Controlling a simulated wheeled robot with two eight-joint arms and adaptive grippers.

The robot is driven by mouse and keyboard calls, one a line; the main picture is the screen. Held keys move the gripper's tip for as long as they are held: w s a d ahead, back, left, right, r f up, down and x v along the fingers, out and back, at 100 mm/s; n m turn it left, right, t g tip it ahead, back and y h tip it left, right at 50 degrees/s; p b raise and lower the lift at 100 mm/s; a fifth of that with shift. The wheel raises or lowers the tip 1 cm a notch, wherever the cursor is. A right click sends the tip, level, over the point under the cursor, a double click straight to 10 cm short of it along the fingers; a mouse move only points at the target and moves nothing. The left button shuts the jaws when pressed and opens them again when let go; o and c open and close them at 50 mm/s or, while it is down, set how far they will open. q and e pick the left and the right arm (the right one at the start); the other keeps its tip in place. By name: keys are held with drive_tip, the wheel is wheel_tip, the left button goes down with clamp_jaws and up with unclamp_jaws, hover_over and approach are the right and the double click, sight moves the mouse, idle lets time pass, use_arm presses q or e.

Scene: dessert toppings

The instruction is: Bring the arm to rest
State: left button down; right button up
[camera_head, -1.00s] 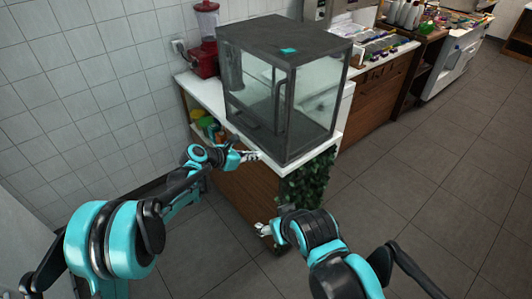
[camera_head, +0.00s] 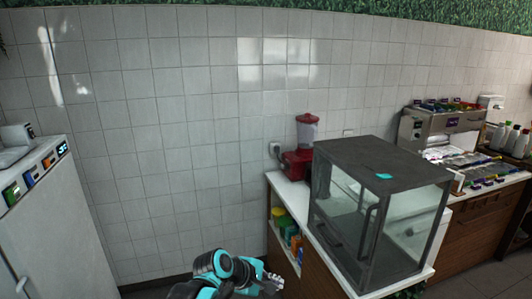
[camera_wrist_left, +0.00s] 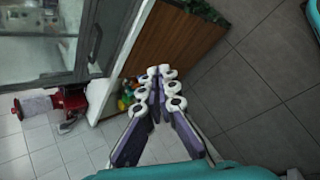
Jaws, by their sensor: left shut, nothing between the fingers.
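My left gripper (camera_head: 270,280) shows at the bottom of the head view, at the end of the turquoise and black left arm. It also shows in the left wrist view (camera_wrist_left: 162,72), with its white-tipped fingers together and nothing between them. It is in front of the counter's left end, apart from the counter as far as I can tell. My right arm and right gripper are out of both views.
A dark-framed glass case (camera_head: 365,160) stands on the white-topped counter (camera_head: 290,188), beside a red blender (camera_head: 303,150). Coloured items (camera_head: 287,228) fill a shelf below. A white cabinet (camera_head: 55,230) is at the left. Topping trays (camera_head: 470,165) line the right counter.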

use_arm(q)
drive_tip(key=s+a+f+m+t+y, duration=0.1)
drive_tip(key=s+a+f+m+y, duration=0.2)
drive_tip(key=s+a+m+y, duration=0.4)
drive_tip(key=s+a+m, duration=0.6)
drive_tip(key=s+a, duration=0.7)
drive_tip(key=shift+a+t, duration=0.3)
drive_tip(key=shift+a, duration=0.05)
